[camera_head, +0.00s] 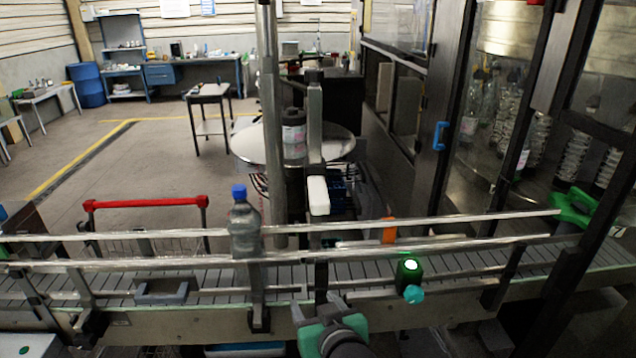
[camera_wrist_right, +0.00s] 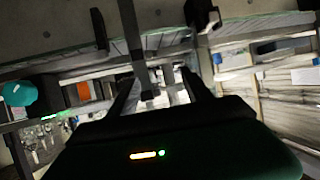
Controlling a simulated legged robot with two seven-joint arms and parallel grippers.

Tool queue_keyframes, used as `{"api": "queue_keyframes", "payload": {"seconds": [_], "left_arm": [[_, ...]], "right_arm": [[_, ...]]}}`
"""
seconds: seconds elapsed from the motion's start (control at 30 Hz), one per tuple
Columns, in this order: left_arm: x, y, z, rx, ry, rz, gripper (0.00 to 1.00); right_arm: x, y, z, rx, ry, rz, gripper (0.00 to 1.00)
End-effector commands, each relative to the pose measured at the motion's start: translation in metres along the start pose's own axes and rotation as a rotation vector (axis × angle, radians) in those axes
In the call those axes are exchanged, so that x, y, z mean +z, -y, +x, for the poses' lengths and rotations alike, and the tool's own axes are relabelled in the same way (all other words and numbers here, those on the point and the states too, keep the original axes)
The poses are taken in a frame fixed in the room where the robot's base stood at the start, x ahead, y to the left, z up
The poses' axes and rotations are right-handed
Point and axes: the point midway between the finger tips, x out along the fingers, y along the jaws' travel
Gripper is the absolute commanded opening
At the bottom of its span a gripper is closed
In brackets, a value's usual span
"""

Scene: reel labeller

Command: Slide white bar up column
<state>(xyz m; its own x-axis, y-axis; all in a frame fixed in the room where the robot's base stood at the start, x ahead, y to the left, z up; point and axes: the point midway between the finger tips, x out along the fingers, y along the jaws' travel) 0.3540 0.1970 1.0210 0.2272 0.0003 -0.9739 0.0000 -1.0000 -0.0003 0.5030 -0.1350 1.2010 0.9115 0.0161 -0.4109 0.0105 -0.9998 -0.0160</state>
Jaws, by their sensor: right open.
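The white bar (camera_head: 318,195) is a short pale block on the front of the upright grey column (camera_head: 315,125), just above the conveyor's rails. My right gripper (camera_head: 318,308) is low in the head view, at the near edge of the conveyor and below the bar in the picture. Its two fingers are apart with nothing seen between them. In the right wrist view the open fingers (camera_wrist_right: 158,88) point toward the rails and a post; I cannot make out the bar for certain there. My left gripper is in neither view.
The conveyor (camera_head: 210,282) with metal guide rails (camera_head: 480,240) crosses between me and the column. A blue-capped bottle (camera_head: 243,230) stands on it left of the column. A green-lit button box (camera_head: 409,270) is to the right. A round table (camera_head: 258,145) lies behind.

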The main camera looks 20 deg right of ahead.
Motion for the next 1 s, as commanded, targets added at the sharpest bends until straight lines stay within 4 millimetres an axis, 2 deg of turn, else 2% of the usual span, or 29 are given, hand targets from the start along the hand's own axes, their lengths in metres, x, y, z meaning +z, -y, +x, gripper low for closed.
{"api": "queue_keyframes", "payload": {"seconds": [0.03,0.1,0.2,0.27,0.37,0.8,1.0], "left_arm": [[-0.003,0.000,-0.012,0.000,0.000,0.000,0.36],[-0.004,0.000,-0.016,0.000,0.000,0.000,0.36],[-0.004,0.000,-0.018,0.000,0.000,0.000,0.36],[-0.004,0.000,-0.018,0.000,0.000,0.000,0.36],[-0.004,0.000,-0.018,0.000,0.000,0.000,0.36],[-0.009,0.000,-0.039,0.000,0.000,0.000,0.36],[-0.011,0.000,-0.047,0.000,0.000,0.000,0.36]], "right_arm": [[-0.050,0.001,-0.016,0.040,-0.139,0.006,0.58],[-0.093,-0.006,-0.036,0.115,-0.290,0.016,0.58],[-0.123,-0.015,-0.056,0.191,-0.399,0.026,0.58],[-0.129,-0.019,-0.058,0.211,-0.421,0.028,0.58],[-0.133,-0.022,-0.047,0.216,-0.421,0.029,0.58],[-0.178,-0.046,0.051,0.214,-0.419,0.029,0.58],[-0.192,-0.053,0.082,0.213,-0.421,0.030,0.58]]}}
